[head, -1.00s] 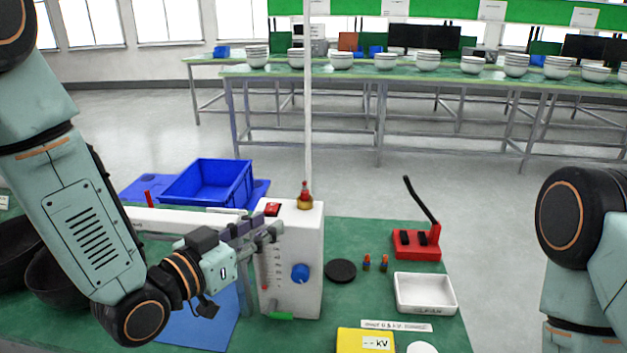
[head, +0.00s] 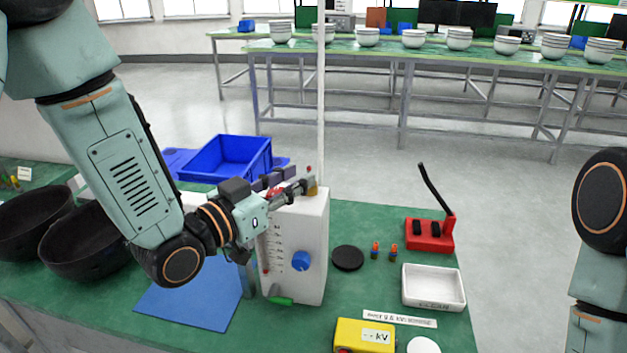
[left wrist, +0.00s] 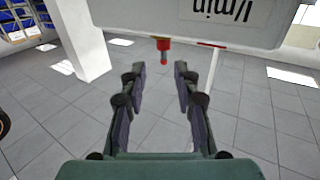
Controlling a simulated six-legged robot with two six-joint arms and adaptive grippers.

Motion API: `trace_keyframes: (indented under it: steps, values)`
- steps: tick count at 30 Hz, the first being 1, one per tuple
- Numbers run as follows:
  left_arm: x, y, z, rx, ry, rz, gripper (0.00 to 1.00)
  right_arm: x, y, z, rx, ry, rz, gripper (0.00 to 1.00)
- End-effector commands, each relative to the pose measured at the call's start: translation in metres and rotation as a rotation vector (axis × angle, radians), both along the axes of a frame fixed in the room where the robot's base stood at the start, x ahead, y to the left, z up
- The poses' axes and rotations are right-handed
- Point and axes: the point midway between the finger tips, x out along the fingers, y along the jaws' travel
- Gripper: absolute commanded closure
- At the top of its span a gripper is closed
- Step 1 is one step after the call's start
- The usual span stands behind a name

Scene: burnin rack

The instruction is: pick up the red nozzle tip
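The red nozzle tip (head: 309,170) stands on a brass fitting (head: 313,190) on top of the white flow-meter box (head: 313,240). Most of the tip is hidden behind my left gripper's fingers. My left gripper (head: 303,178) reaches across the box top from the left, its fingertips close to the tip. In the left wrist view the left gripper (left wrist: 160,72) is open with nothing between its fingers. A red piece with a greyish end (left wrist: 163,46), apparently the nozzle, lies just beyond the fingertips, roughly centred. My right gripper is out of view.
A thin white pole (head: 321,110) rises behind the box. A blue bin (head: 228,160) is behind left, black bowls (head: 85,245) at left. To the right are a black disc (head: 348,258), small orange-topped pieces (head: 376,251), a red lever device (head: 430,235) and a white tray (head: 433,305).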

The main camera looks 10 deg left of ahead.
Motion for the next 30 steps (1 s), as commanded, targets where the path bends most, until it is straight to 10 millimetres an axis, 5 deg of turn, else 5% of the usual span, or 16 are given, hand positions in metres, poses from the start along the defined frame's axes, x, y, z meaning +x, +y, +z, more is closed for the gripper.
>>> trace_keyframes:
  steps: [10, 20, 30]
  values:
    - [0.038, -0.025, 0.002, 0.003, -0.002, -0.003, 0.69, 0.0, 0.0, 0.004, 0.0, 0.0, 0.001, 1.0]
    - [0.045, -0.028, 0.002, 0.0, 0.0, -0.001, 0.69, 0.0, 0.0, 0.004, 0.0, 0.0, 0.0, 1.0]
    - [0.044, -0.028, 0.002, 0.0, 0.0, -0.001, 0.97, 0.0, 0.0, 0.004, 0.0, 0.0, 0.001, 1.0]
